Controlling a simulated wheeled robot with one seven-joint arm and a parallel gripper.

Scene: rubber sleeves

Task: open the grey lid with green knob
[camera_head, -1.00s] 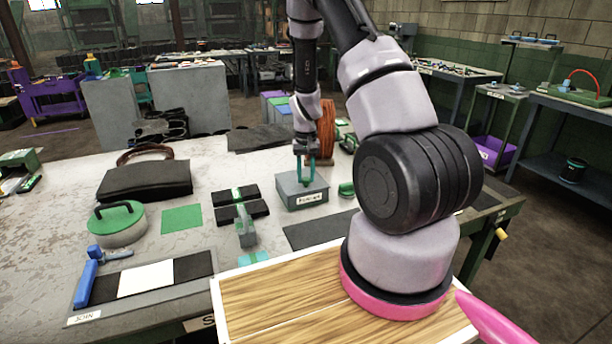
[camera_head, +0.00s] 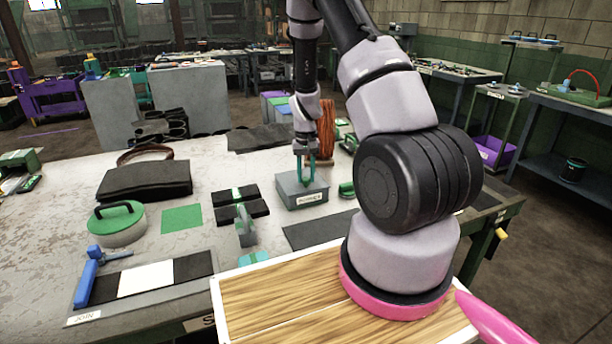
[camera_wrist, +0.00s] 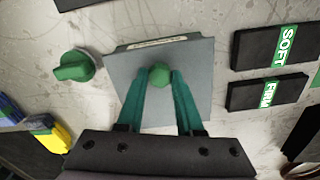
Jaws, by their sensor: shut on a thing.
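The grey lid (camera_wrist: 190,65) is a flat square in the wrist view, with a round green knob (camera_wrist: 160,75) on it. In the head view the lid lies on the grey box (camera_head: 301,200), which has a white label on its front. No clear gap shows between lid and box. My gripper (camera_head: 306,178) points down over the lid, its teal fingers shut on the green knob. In the wrist view the fingertips (camera_wrist: 160,78) touch the knob from both sides. The knob is mostly hidden by the fingers in the head view.
A green knob-like part (camera_wrist: 74,66) lies left of the lid in the wrist view. Black SOFT (camera_wrist: 271,45) and FIRM (camera_wrist: 266,92) blocks lie to its right. A round green-lidded pot (camera_head: 118,224) and a black bag (camera_head: 146,180) stand farther left. A dark mat (camera_head: 320,231) lies in front.

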